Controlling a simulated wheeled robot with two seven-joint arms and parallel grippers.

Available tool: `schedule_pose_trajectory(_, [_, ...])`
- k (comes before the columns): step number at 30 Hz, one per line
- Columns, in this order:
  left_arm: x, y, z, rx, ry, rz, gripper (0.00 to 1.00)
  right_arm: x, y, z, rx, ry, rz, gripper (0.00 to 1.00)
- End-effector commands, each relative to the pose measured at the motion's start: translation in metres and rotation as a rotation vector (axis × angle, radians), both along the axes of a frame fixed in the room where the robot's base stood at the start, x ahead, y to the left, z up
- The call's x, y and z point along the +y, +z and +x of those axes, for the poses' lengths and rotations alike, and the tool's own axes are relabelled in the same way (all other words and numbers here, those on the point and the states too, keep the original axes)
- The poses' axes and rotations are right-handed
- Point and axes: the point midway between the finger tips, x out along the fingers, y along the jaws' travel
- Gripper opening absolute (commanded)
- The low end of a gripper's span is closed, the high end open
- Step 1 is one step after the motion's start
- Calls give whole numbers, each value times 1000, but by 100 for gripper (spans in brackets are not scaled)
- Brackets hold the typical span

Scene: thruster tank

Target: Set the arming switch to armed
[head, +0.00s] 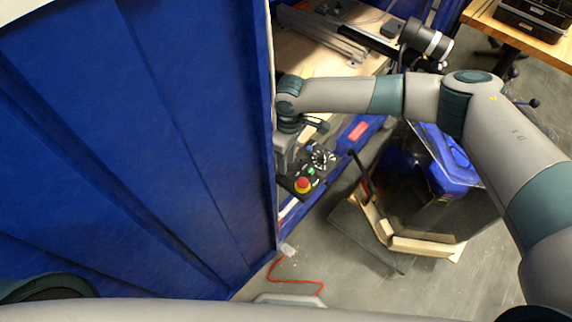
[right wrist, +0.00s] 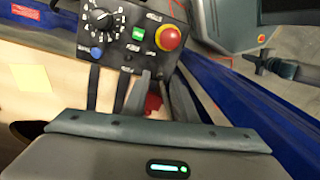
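A black control box (right wrist: 112,58) fills the top middle of the right wrist view. It carries a round dial (right wrist: 100,20), a lit green button (right wrist: 138,33), a red emergency-stop knob (right wrist: 169,37), a blue knob (right wrist: 97,52) and small black labelled controls. I cannot tell which small control is the arming switch or its setting. The box (head: 292,180) also shows in the head view beside the blue wall. My right gripper (right wrist: 160,82) is at the lower edge of the panel, its fingers apart and apparently empty. My left gripper is out of view.
A tall blue wall (head: 140,130) stands close at the left of the panel. To the right are a wooden-edged crate (head: 425,246) and a blue bin (head: 447,165). A red cable (head: 295,282) lies on the floor. A workbench (head: 525,38) stands at the back right.

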Motion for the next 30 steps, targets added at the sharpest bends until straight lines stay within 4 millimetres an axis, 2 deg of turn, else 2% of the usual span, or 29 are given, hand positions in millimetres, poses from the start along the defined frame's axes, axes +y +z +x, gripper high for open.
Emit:
schedule_pose_trajectory(3, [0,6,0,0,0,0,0,0,-17,-2,2,0,-1,25])
schedule_pose_trajectory(9, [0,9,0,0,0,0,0,1,-35,-3,1,0,-2,25])
schedule_pose_trajectory(21, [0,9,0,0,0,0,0,1,-40,-3,0,0,-1,25])
schedule_pose_trajectory(24, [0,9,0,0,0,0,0,1,-40,-3,0,0,-1,2])
schedule_pose_trajectory(30, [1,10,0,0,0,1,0,0,-40,-3,-2,0,1,0])
